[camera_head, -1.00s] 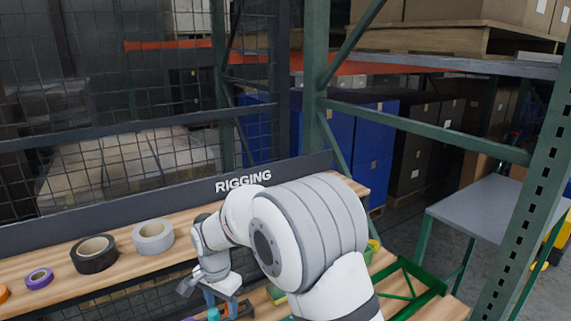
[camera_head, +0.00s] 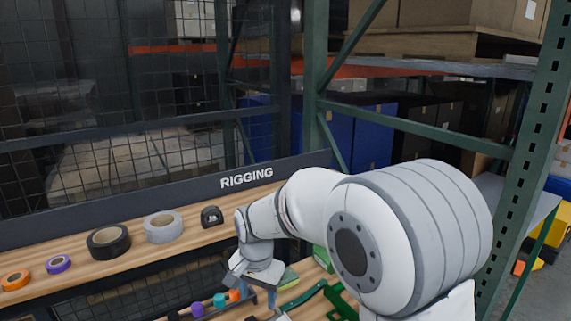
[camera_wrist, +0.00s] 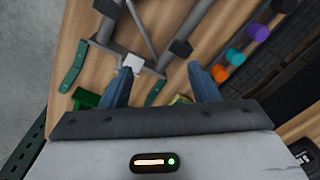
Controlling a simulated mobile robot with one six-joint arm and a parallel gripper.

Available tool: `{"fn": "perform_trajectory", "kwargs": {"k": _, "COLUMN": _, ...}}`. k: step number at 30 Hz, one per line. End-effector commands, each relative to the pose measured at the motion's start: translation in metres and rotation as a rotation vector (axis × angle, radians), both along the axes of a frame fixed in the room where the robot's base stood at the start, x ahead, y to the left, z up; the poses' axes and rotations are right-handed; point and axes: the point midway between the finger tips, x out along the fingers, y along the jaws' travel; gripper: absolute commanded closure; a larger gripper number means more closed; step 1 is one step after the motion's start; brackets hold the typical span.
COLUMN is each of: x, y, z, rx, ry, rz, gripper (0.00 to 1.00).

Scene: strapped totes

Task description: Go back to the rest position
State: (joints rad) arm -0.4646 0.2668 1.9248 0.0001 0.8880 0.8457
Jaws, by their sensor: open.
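My gripper (camera_wrist: 162,78) is open in the wrist view, its two blue fingers spread apart with nothing held between them. It points down at a wooden surface (camera_wrist: 185,20) with grey metal bars and a small white block (camera_wrist: 133,62) beyond the fingers. In the head view my gripper (camera_head: 262,292) hangs at the front of the shelf, right of the rolls of tape, and its fingertips are hard to make out. My arm hides much of the shelf's right part.
The upper shelf (camera_head: 200,243) under the RIGGING board (camera_head: 247,178) bears a black tape roll (camera_head: 108,240), a grey tape roll (camera_head: 163,227) and a tape measure (camera_head: 212,216). Green rack post (camera_head: 533,160) stands at right. Purple, teal and orange items (camera_wrist: 235,56) lie near my gripper.

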Motion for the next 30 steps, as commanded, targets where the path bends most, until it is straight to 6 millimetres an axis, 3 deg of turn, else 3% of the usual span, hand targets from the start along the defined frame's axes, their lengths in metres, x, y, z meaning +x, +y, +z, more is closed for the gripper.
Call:
{"fn": "perform_trajectory", "kwargs": {"k": 5, "x": -0.023, "y": -0.059, "z": 0.035, "rx": 0.006, "ry": -0.048, "rz": 0.062, "gripper": 0.45}}
{"fn": "perform_trajectory", "kwargs": {"k": 9, "x": -0.057, "y": -0.111, "z": 0.059, "rx": -0.001, "ry": -0.095, "rz": 0.136, "gripper": 0.45}}
{"fn": "perform_trajectory", "kwargs": {"k": 15, "x": -0.116, "y": -0.172, "z": 0.075, "rx": -0.031, "ry": -0.159, "rz": 0.240, "gripper": 0.45}}
{"fn": "perform_trajectory", "kwargs": {"k": 22, "x": -0.171, "y": -0.209, "z": 0.074, "rx": -0.075, "ry": -0.207, "rz": 0.336, "gripper": 0.45}}
{"fn": "perform_trajectory", "kwargs": {"k": 30, "x": -0.187, "y": -0.216, "z": 0.071, "rx": -0.092, "ry": -0.217, "rz": 0.371, "gripper": 0.45}}
